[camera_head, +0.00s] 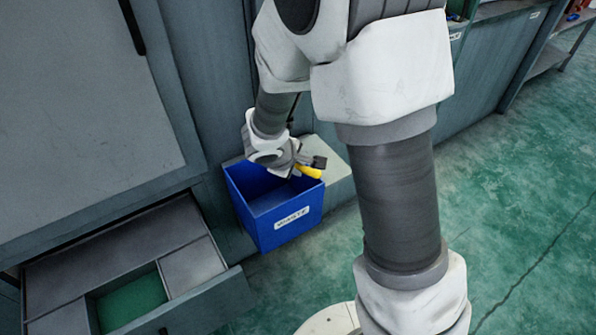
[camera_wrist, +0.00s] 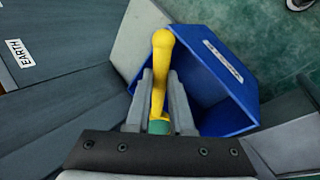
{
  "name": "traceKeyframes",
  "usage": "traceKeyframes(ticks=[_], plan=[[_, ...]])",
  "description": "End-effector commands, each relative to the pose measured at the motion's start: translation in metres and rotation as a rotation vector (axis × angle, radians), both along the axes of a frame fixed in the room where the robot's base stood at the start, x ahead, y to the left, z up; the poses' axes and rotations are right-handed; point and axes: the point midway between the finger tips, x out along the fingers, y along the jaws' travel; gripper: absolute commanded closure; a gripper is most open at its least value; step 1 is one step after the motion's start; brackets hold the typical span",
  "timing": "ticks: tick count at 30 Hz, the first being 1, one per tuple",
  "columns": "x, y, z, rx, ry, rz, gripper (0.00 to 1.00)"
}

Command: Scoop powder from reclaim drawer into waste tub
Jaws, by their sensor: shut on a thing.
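My gripper (camera_wrist: 161,88) is shut on the yellow handle of a scoop (camera_wrist: 161,55). In the head view my gripper (camera_head: 295,165) is over the waste tub's opening, with the yellow handle (camera_head: 311,172) sticking out to its right. The scoop's bowl is hidden, so I cannot tell whether it holds powder. The blue waste tub (camera_head: 288,234) has a white label and stands below; it also shows in the wrist view (camera_wrist: 235,90). The reclaim drawer (camera_head: 195,300) is open at the lower left. A green patch (camera_head: 132,303) shows in its middle compartment; I cannot tell whether it is powder.
A pale ledge (camera_head: 338,178) adjoins the tub. Grey cabinets (camera_head: 85,105) stand behind and to the left. The green floor (camera_head: 530,180) at the right is clear.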

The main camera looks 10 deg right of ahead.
Motion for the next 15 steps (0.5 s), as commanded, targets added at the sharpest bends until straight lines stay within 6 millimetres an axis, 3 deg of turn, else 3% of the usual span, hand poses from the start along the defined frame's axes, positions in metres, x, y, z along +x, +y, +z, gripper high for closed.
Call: traceKeyframes(ticks=[15], plan=[[-0.0028,0.0022,-0.0086,-0.099,-0.127,0.003,1.00]])
